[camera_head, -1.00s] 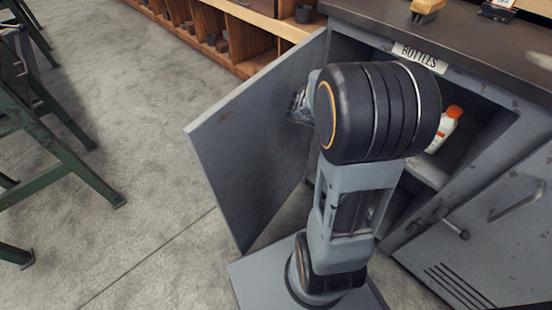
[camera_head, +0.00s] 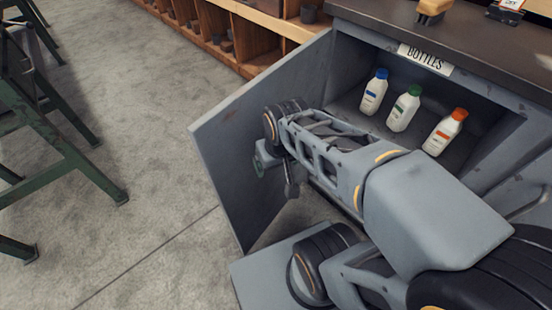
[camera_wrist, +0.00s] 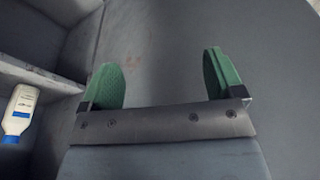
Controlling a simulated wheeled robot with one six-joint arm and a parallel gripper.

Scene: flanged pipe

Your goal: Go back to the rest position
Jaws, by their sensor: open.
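My gripper (camera_wrist: 162,78) is open and empty in the wrist view, with its two green finger pads well apart. The inner face of the open cabinet door lies beyond it. In the head view my arm reaches left across the cabinet front, and its wrist end is in front of the grey cabinet door (camera_head: 225,145). The gripper's fingers are mostly hidden there. I cannot tell whether anything touches the door. A blue-capped bottle shows at the left edge of the wrist view (camera_wrist: 20,112).
The cabinet labelled BOTTLES (camera_head: 425,58) stands open. Inside stand a blue-capped bottle (camera_head: 373,94), a green-capped bottle (camera_head: 404,110) and an orange-capped bottle (camera_head: 444,134). A green trestle (camera_head: 60,155) stands at left. The floor between trestle and door is clear.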

